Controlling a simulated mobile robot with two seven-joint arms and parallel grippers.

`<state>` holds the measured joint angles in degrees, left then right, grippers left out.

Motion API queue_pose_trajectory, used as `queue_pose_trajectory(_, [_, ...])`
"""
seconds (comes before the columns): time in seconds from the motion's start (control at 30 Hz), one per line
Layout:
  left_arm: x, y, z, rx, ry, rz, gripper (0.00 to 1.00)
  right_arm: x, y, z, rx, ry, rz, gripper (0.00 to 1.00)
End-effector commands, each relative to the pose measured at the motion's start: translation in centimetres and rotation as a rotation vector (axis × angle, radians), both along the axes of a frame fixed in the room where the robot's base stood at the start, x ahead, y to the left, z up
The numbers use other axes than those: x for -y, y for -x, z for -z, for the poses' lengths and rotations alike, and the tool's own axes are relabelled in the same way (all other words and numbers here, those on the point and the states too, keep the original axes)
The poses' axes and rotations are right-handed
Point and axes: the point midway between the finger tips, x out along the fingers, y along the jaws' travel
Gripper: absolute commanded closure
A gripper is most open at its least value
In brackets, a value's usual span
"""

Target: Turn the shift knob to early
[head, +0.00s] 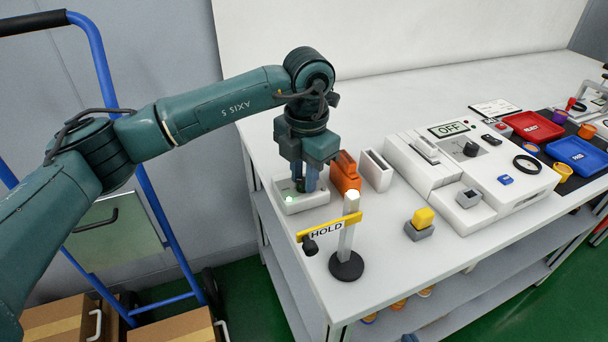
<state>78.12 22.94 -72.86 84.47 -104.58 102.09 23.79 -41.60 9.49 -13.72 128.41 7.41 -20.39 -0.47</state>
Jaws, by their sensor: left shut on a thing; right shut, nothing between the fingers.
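My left gripper (303,187) points down over a small white box (316,203) near the table's left edge. Its blue fingers are shut on a small dark knob on top of this box, and the fingers hide most of the knob. A green light (289,199) glows on the box's front left. I cannot read any marking on the box or tell which way the knob points. Another black knob (470,149) sits on the white machine, next to a display (451,129) reading OFF. My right gripper is not in view.
An orange holder (346,172) and a white slotted holder (376,170) stand right beside the gripper. A post with a yellow HOLD arm (329,228) stands in front. A yellow button (423,217) is nearer the machine. Red (534,126) and blue trays (578,154) lie far right.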

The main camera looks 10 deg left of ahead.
Motion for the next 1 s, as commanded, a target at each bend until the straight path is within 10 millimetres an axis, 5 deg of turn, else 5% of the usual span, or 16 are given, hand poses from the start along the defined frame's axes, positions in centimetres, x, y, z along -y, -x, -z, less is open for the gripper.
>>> queue_pose_trajectory(0.77, [-0.03,-0.07,-0.09,0.002,0.0,-0.098,1.0,0.18,0.18,-0.08,0.006,0.002,0.001,1.0])
queue_pose_trajectory(0.8, [-0.03,-0.07,-0.08,0.002,0.0,-0.098,0.74,0.18,0.16,-0.06,0.006,0.002,0.001,1.0])
queue_pose_trajectory(1.0, [-0.04,-0.05,-0.05,0.002,0.0,-0.097,0.58,0.18,0.08,-0.04,0.007,0.003,0.001,1.0])
